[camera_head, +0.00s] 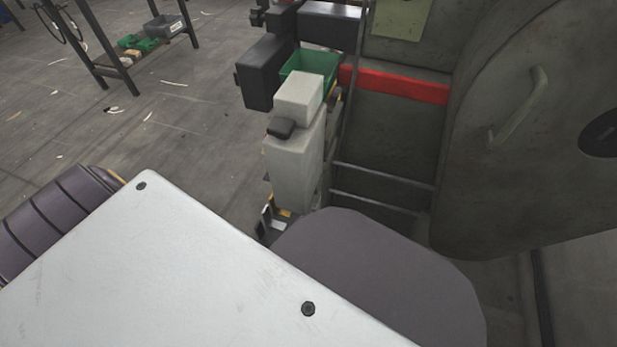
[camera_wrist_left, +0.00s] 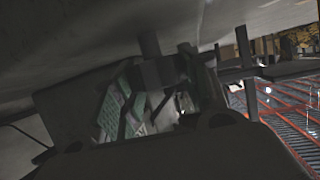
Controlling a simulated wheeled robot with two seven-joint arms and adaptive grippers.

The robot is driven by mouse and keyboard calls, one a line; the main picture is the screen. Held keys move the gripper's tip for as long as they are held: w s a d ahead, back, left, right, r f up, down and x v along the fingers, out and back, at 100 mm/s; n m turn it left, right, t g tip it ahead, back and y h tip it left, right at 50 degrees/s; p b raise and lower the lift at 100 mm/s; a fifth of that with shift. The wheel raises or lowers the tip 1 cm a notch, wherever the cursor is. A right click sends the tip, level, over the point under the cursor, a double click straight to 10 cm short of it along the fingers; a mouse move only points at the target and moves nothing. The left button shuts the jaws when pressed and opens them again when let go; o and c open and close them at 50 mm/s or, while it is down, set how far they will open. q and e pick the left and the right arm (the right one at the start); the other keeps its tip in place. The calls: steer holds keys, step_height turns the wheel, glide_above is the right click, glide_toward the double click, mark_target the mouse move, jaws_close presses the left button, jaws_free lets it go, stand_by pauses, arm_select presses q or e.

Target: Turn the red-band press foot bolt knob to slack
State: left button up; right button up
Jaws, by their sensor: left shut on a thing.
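The red-band press (camera_head: 390,125) stands at the right in the head view, with a red stripe (camera_head: 400,84) across its frame. The left wrist view is dark and looks along the underside of a grey body. A short bolt (camera_wrist_left: 150,43) hangs from that underside, with a dark blocky knob (camera_wrist_left: 158,72) at its lower end. My left gripper (camera_wrist_left: 162,90) is shut on this knob, a finger on each side with green pads showing. The knob's turn position cannot be read. My right gripper is in neither view.
A second bolt (camera_wrist_left: 243,45) stands to the right in the wrist view. A green bin (camera_head: 312,68) and light grey box (camera_head: 295,165) sit on the press's left side. A bench with a grey bin (camera_head: 165,27) is at the back left. Open floor (camera_head: 170,120) lies between.

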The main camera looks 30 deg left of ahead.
mark_target(309, 223)
arm_select(q)
steer(key=o, duration=1)
steer(key=shift+o, duration=0.2)
steer(key=shift+r, duration=0.25)
steer(key=shift+r, duration=4.75)
